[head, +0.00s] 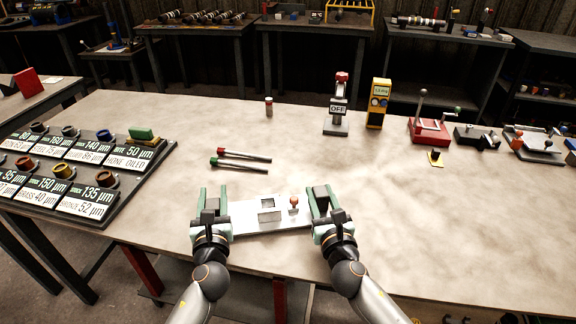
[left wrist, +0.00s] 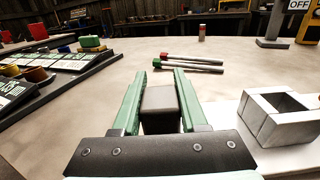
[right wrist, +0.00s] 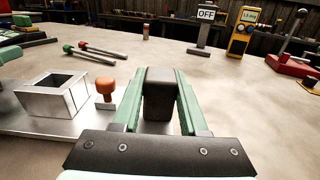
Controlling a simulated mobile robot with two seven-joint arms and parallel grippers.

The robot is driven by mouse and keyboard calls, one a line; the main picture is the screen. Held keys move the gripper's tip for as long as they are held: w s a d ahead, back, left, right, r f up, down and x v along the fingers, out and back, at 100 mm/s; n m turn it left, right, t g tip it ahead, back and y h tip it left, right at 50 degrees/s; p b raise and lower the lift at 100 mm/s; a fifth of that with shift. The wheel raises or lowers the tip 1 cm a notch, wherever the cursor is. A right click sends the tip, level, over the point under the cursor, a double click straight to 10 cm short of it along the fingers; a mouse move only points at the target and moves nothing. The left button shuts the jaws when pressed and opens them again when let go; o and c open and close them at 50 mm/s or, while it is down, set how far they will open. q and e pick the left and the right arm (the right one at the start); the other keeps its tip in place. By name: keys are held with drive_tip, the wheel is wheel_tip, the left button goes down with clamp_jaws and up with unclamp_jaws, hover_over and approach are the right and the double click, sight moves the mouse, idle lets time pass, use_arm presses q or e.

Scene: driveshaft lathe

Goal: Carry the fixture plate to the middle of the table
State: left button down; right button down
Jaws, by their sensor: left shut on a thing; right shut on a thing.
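The fixture plate (head: 272,222) is a flat silver plate near the front edge of the table. It carries a square open metal block (head: 268,212) and an orange-brown knob (head: 294,203). My left gripper (head: 211,197) is shut on a dark grip block (left wrist: 160,101) at the plate's left end. My right gripper (head: 322,195) is shut on the matching dark grip block (right wrist: 159,93) at the right end. The plate looks level; whether it touches the table cannot be told.
Two rods with red and green ends (head: 240,160) lie behind the plate. A labelled tray of rings (head: 110,205) is at the left. An OFF stand (head: 337,108), a yellow gauge (head: 378,104) and a red device (head: 430,130) stand at the back right.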

use_arm(q)
drive_tip(key=shift+f, duration=0.35)
use_arm(e)
drive_tip(key=shift+f, duration=0.35)
use_arm(q)
drive_tip(key=shift+c, duration=2.2)
unclamp_jaws()
drive_tip(key=shift+r, duration=0.1)
use_arm(e)
drive_tip(key=shift+c, duration=2.2)
unclamp_jaws()
use_arm(q)
drive_tip(key=shift+s, duration=0.1)
drive_tip(key=s, duration=0.4)
drive_tip(key=s+d, duration=0.1)
drive_tip(key=s, duration=0.6)
drive_tip(key=shift+s+d, duration=0.25)
drive_tip(key=shift+s, duration=0.1)
use_arm(e)
drive_tip(key=shift+s, duration=0.1)
drive_tip(key=s, duration=0.4)
drive_tip(key=s+d, duration=0.1)
drive_tip(key=s, duration=0.6)
drive_tip(key=shift+s+d, duration=0.25)
drive_tip(key=shift+s, duration=0.15)
